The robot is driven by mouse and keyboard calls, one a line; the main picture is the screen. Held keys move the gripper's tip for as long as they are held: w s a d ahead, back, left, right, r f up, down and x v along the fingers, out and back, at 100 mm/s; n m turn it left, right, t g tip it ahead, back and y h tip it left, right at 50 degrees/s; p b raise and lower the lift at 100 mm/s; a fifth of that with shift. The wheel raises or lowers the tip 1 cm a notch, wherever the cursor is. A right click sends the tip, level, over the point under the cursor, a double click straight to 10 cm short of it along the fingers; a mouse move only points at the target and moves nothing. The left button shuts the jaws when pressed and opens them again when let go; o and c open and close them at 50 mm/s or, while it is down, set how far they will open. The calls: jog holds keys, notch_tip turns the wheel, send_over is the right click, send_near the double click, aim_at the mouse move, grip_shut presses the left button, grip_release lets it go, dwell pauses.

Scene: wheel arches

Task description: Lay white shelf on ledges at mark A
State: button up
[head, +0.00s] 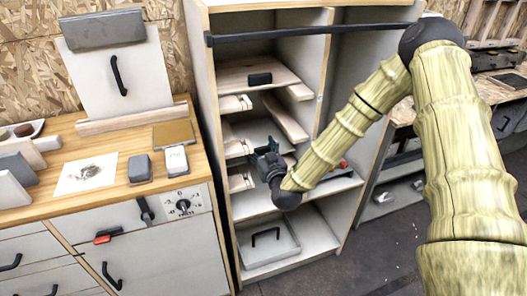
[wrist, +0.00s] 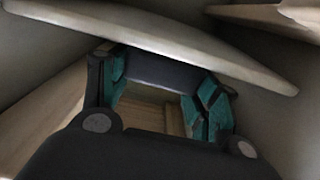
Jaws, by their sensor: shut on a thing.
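In the head view my gripper (head: 268,155) is inside the tall open cabinet. A pale, whitish board, seemingly the white shelf (head: 252,132), lies just above and behind it. In the wrist view the shelf (wrist: 190,42) slants across the top, and my two teal-padded fingers (wrist: 165,95) are shut on a dark part below its edge, seemingly its handle. Wooden ledges line the cabinet's left wall (head: 235,104) and right wall (head: 285,118). Small labels on the left ledge ends are too small to read, so I cannot tell which is mark A. Contact between shelf and ledges is unclear.
A wooden board with a black handle (head: 260,79) sits higher in the cabinet. A dark bar (head: 310,34) crosses its top front. A pale tray (head: 268,247) stands at the bottom. The workbench (head: 185,112) on the left holds several blocks and an upright white panel (head: 118,70).

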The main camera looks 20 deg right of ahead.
aim_at(261, 155)
jog(key=shift+w+f+b, duration=0.1)
jog(key=shift+f+b, duration=1.1)
jog(key=shift+f, duration=0.5)
jog(key=o, duration=1.5)
jog(key=shift+f, duration=0.1)
jog(key=s, duration=1.2)
jog(key=shift+d, duration=0.15)
